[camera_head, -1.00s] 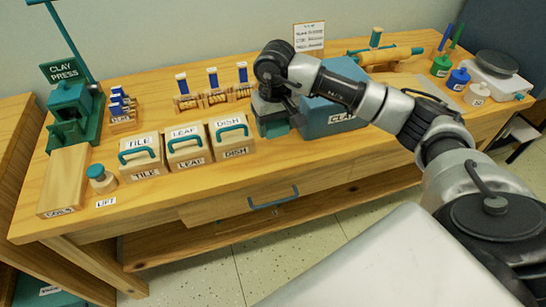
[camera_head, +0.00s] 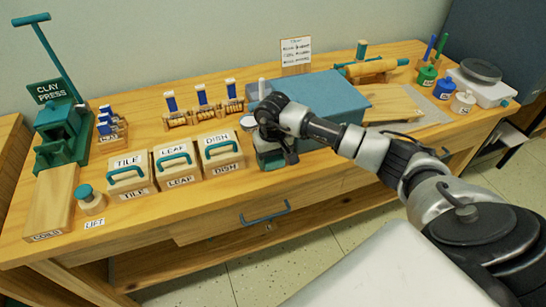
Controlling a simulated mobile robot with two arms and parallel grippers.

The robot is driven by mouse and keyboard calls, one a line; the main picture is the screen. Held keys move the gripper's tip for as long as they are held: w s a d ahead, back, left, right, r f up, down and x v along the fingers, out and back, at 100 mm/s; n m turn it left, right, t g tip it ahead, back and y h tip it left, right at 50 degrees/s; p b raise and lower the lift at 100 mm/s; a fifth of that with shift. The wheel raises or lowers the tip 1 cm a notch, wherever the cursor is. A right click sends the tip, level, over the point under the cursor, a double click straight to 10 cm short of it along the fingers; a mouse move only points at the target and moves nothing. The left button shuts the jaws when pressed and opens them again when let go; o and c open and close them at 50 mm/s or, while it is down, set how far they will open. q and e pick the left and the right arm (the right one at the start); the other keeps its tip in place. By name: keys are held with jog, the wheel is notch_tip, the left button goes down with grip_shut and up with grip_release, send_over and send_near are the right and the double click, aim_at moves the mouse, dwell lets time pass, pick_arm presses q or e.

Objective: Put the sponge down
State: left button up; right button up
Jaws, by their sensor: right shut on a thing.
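My right gripper (camera_head: 273,148) is over the front of the workbench, just right of the DISH box (camera_head: 222,152), pointing down. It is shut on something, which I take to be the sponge. The wrist hides most of what is between the fingers, so I cannot make out the sponge clearly. A small teal-green block (camera_head: 270,161) shows directly under the fingers. I cannot tell whether it is the held thing or something standing on the bench. My left gripper is not in view.
The TILE box (camera_head: 127,176) and LEAF box (camera_head: 177,163) stand left of the DISH box. A large blue-teal box (camera_head: 335,92) is close behind my right wrist. A clay press (camera_head: 62,135) stands far left. The bench's front strip is clear near the drawer handle (camera_head: 265,213).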

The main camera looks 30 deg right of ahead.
jog(key=shift+f+b, duration=0.15)
jog(key=shift+b, duration=0.15)
jog(key=o, duration=0.8)
jog(key=shift+o, duration=0.2)
jog(key=shift+r+p, duration=0.3)
jog(key=shift+r, duration=0.15)
notch_tip(320, 180, up, 12)
jog(key=b, duration=0.1)
jog(key=shift+f, duration=0.25)
